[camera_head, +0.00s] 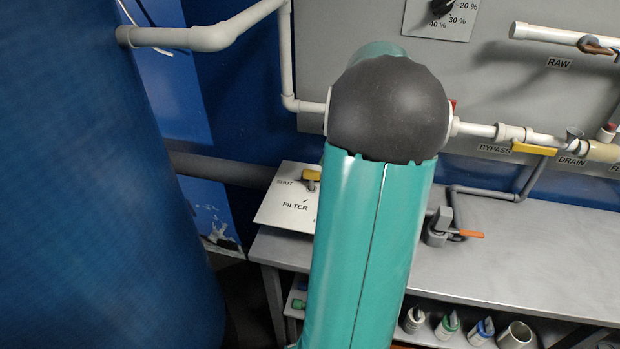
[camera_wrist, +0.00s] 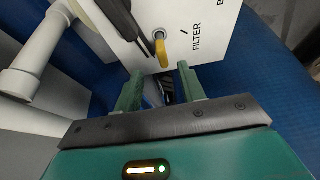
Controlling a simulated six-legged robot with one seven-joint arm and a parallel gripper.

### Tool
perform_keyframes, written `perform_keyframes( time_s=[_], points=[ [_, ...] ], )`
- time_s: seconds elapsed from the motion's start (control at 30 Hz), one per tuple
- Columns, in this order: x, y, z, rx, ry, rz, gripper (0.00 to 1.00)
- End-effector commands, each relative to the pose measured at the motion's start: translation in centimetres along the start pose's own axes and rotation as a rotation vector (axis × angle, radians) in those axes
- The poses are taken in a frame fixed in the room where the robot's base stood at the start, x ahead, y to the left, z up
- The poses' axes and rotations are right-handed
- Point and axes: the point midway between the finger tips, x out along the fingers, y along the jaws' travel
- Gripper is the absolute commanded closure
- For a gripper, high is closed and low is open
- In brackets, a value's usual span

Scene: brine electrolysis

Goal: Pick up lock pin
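I cannot make out a lock pin for certain in either view. My gripper (camera_wrist: 160,84) is open in the wrist view, with its two green fingers apart and no object clearly held between them. Ahead of the fingers is the white FILTER panel (camera_wrist: 208,22) with a yellow valve handle (camera_wrist: 161,52), just beyond the fingertips. The same panel (camera_head: 278,211) and handle (camera_head: 311,174) show in the head view, partly covered by my arm. A grey fitting with an orange lever (camera_head: 471,234) sits on the bench. My gripper is hidden in the head view.
The metal bench (camera_head: 540,250) has a clear top at the right. Below it a shelf holds several bottles (camera_head: 448,324) and a metal cup (camera_head: 515,335). A large blue tank (camera_head: 90,200) stands at the left. Grey and white pipes run along the wall panel, with a yellow BYPASS handle (camera_head: 534,149).

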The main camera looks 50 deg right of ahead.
Motion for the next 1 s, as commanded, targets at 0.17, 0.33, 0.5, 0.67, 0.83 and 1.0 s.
perform_keyframes(
  time_s=[0.17,0.33,0.5,0.67,0.83,1.0],
  points=[
    [3.1,0.0,-0.2,-0.001,0.0,-0.004,0.6],
    [4.3,0.1,-0.4,-0.002,0.0,-0.002,0.6],
    [6.8,-0.1,-0.4,-0.001,0.0,-0.005,0.6],
    [8.8,-0.1,-0.4,-0.002,0.0,-0.004,0.6],
    [9.2,-0.1,-0.4,-0.002,0.0,-0.001,0.6],
    [9.1,-0.1,-0.4,-0.002,0.0,-0.001,0.72]
  ],
)
